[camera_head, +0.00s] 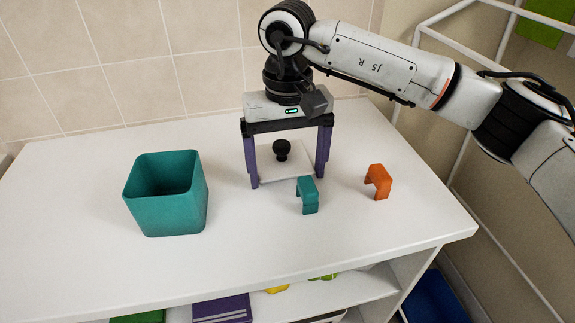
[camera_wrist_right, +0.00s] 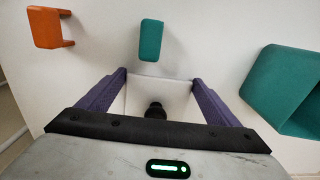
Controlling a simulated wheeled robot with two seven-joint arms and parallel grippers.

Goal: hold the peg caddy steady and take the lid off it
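The peg caddy (camera_head: 165,212) is a teal, open-topped square box at the left of the white top. Its mouth is uncovered; its full floor is hidden from this angle. Part of it shows in the right wrist view (camera_wrist_right: 283,92). The lid (camera_head: 296,168), a white square plate with a black knob (camera_head: 282,149), lies apart from the caddy, right of it, and looks flat on the surface. My right gripper (camera_head: 287,181) points down over the lid, its purple fingers wide apart on either side. I cannot tell whether they touch its edges. My left gripper is out of view.
A teal bracket (camera_head: 307,195) stands just in front of the lid, and an orange bracket (camera_head: 378,181) stands farther right. A tiled wall is behind. The front of the white top (camera_head: 100,270) is clear. Shelves with coloured items lie below.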

